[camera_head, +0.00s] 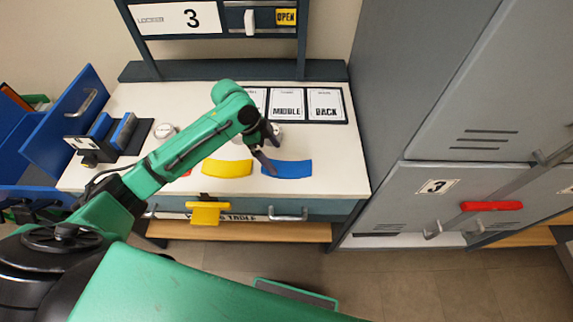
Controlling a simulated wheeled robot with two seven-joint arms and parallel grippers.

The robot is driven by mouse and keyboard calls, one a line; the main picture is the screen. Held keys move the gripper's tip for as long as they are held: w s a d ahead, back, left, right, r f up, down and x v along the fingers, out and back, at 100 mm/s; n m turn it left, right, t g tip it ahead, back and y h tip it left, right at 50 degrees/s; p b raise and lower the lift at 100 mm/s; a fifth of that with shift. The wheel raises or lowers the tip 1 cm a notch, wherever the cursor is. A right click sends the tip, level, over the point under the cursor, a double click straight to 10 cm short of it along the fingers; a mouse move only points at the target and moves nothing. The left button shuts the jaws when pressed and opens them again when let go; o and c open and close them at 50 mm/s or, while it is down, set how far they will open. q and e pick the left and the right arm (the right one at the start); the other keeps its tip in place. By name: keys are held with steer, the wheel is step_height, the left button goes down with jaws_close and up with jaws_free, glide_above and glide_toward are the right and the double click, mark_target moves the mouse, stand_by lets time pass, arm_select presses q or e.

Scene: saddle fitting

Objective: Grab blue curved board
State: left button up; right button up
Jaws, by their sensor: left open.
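The blue curved board (288,169) lies flat on the white table top, near its front edge and right of the middle. My left gripper (269,157) is open and empty, with its fingers pointing down just above and left of the blue board's left end. I cannot tell whether a fingertip touches the board. A yellow curved board (227,168) lies to the left of the blue one. A red piece (186,173) shows only partly behind my left arm. My right gripper is not in view.
The white table (335,170) has free room right of the blue board. Cards marked MIDDLE (287,104) and BACK (325,104) lie in a dark tray behind. A grey locker (430,190) stands to the right. A black holder with blue blocks (107,133) sits at the left.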

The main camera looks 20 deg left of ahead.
mark_target(286, 167)
arm_select(q)
steer(key=x, duration=0.3)
steer(key=w+p+x, duration=0.1)
steer(key=x, duration=0.2)
steer(key=shift+w+f, duration=0.1)
steer(key=shift+w, duration=0.1)
steer(key=shift+s+d+f, duration=0.1)
steer(key=shift+f, duration=0.35)
steer(key=c, duration=1.2)
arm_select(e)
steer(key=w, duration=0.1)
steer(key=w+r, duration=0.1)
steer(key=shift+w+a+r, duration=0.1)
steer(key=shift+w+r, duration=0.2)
